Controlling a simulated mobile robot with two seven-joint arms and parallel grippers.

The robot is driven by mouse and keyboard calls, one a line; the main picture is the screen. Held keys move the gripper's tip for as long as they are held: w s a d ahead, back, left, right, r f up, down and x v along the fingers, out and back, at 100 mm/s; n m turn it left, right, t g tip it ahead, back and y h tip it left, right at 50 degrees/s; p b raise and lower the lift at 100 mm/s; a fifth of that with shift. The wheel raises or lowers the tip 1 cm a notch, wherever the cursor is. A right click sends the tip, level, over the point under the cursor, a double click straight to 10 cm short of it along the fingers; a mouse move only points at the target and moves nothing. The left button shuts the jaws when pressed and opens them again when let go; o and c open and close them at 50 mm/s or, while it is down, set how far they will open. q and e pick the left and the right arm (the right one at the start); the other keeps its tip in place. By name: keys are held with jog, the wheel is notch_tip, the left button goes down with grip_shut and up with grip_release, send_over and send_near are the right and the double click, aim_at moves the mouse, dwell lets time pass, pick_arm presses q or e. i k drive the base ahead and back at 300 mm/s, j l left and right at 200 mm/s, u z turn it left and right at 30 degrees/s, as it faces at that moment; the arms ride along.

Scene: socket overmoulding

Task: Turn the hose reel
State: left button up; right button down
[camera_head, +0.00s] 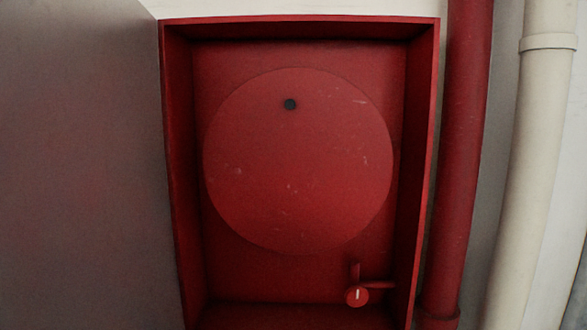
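The hose reel (297,165) is a large round red disc inside an open red cabinet (427,130). It faces me and fills most of the cabinet's width. The disc has a few light scuff marks. No hose shows. Neither of my grippers is in the head view.
A small red valve (357,296) with a handle sits at the cabinet's lower right. A grey panel, perhaps the open door (80,170), fills the left. A red pipe (462,150) and a cream pipe (540,150) run vertically on the right.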

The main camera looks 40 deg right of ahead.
aim_at(295, 160)
jog(key=k+l+z, duration=0.1)
jog(key=l+z, duration=0.6)
jog(key=z, duration=0.25)
jog(key=k, duration=0.05)
